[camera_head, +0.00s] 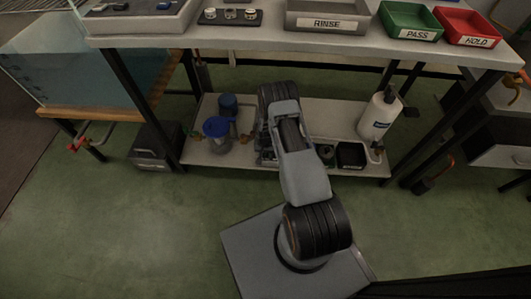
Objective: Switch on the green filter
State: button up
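A small dark item with a greenish top (326,151) sits on the lower shelf, just right of my arm. It is partly covered, and I cannot tell whether it is the green filter or whether it is on. My arm reaches over the lower shelf and bends down there. The end of my arm, with my gripper (267,157), is a dark shape low at the shelf, largely hidden by my own links. I cannot see its fingers or whether it holds anything.

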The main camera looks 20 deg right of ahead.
grip_shut()
jog(key=b, duration=0.1)
jog(key=g+b, duration=0.1)
jog(key=shift+w+d+f+y+b, duration=0.15)
jog(key=shift+w+f+y+b, duration=0.15)
jog(key=shift+b, duration=0.1)
jog(key=shift+r+g+y+b, duration=0.15)
jog(key=shift+g+y+b, duration=0.25)
jog(key=shift+g+b, duration=0.45)
jog(key=shift+r+g+b, duration=0.25)
jog(key=shift+r+b, duration=0.05)
jog(key=shift+b, duration=0.2)
jog(key=shift+o, duration=1.4)
grip_release()
jog(key=p+v, duration=0.4)
jog(key=v, duration=1)
jog(key=shift+d+p, duration=0.3)
jog(key=shift+p, duration=0.1)
